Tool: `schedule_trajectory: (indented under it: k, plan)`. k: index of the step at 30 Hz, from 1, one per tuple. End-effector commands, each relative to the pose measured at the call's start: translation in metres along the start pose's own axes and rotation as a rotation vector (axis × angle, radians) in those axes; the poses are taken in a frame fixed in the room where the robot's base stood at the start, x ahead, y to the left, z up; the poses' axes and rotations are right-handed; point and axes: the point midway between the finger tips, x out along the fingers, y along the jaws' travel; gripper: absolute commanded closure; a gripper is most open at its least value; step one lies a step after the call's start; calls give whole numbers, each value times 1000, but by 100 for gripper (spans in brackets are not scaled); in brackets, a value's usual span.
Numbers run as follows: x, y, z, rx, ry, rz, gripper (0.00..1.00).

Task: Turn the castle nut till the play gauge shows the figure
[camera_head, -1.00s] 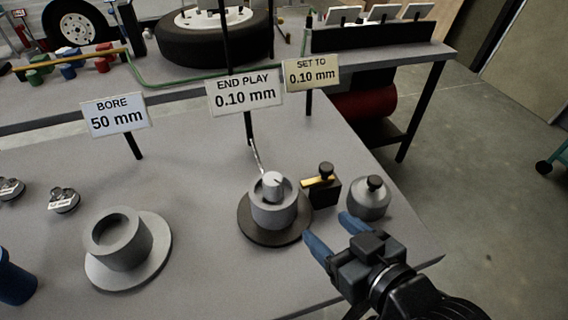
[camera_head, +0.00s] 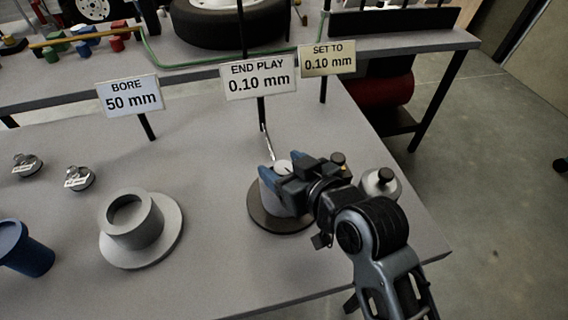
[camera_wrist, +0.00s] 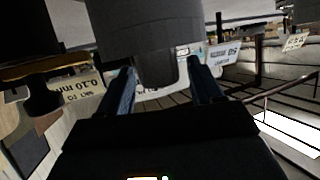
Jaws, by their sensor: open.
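The pale castle nut (camera_head: 283,166) sits on top of the grey hub (camera_head: 271,200), which stands on a dark round base (camera_head: 262,222). My gripper (camera_head: 277,166) is open at the nut, with its blue fingers on either side of it. In the wrist view, a narrower grey cylinder, seemingly the nut (camera_wrist: 156,70), lies between the spread fingers, against the wider hub (camera_wrist: 145,25); I cannot tell whether they touch it. The play gauge sign (camera_head: 258,78) reads "END PLAY 0.10 mm". The target sign (camera_head: 327,60) reads "SET TO 0.10 mm".
A grey knobbed pot (camera_head: 381,184) stands close right of my gripper; a small black-knobbed block (camera_head: 338,158) is mostly hidden behind it. A flanged grey hub (camera_head: 168,238), a blue cup (camera_head: 30,250) and a "BORE 50 mm" sign (camera_head: 130,95) are to the left.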

Motion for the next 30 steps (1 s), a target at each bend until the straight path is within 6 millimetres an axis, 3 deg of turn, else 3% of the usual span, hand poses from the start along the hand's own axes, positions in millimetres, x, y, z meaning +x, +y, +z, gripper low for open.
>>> schedule_trajectory:
  k: [9, 25, 30]
  plan:
    - [3, 0, 0, 0, 1, 1, 35]
    - [3, 0, 0, 0, 0, 1, 86]
    - [3, 0, 0, 1, 0, 6, 86]
